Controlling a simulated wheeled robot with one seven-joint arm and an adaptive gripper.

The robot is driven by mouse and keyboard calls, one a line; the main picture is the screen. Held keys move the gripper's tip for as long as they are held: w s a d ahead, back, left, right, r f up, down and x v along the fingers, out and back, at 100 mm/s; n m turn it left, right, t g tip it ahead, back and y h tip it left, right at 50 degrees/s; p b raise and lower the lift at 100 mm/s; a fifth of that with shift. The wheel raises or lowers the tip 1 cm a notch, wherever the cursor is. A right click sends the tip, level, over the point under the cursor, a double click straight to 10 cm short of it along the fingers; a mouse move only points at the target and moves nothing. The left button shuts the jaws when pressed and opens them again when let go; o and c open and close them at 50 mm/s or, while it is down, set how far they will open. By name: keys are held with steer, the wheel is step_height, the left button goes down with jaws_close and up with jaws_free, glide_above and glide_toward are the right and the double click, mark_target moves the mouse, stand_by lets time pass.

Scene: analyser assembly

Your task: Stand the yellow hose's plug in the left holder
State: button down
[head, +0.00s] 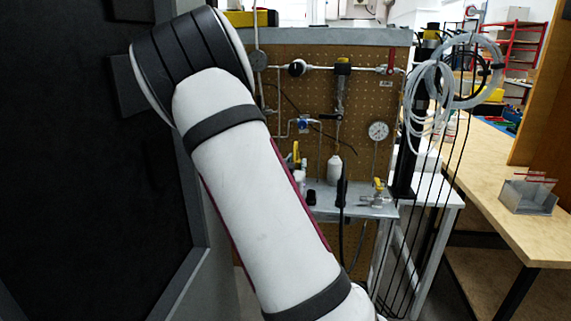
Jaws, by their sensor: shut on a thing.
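My gripper is not in view; only my white arm shows, crossing the middle of the head view. I cannot pick out the yellow hose or its plug. On the grey shelf (372,210) of the brown pegboard, a small black piece (311,198) sits beside my arm. A taller upright black piece (342,192) stands to its right, with a dark hose hanging below. I cannot tell whether either is a holder. Small yellow parts show on fittings at the shelf's left (296,153) and right (378,184). My arm hides the shelf's left part.
The pegboard (285,100) carries pipes, valves and a round gauge (378,131). Coiled pale tubes (430,95) hang at the right. A wooden bench (480,165) holds a metal bin (528,196). A dark panel (75,160) fills the left.

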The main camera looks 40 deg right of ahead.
steer(key=shift+s+d+f+b, duration=0.35)
steer(key=shift+s, duration=0.3)
steer(key=shift+s+d+f+b, duration=0.3)
steer(key=shift+s+d+f, duration=0.05)
steer(key=shift+s, duration=0.25)
steer(key=shift+s+d+f+b, duration=0.35)
steer(key=shift+s, duration=0.3)
steer(key=shift+d+f, duration=0.15)
steer(key=shift+w+d+f+b, duration=0.2)
steer(key=shift+f+b, duration=0.05)
steer(key=shift+b, duration=0.25)
steer(key=shift+w+d+f+b, duration=0.25)
steer(key=shift+d+f+b, duration=0.1)
steer(key=shift+b, duration=0.1)
steer(key=shift+f+b, duration=1.15)
steer(key=shift+b, duration=0.45)
stand_by(0.8)
stand_by(0.4)
steer(key=c, duration=1.3)
jaws_free()
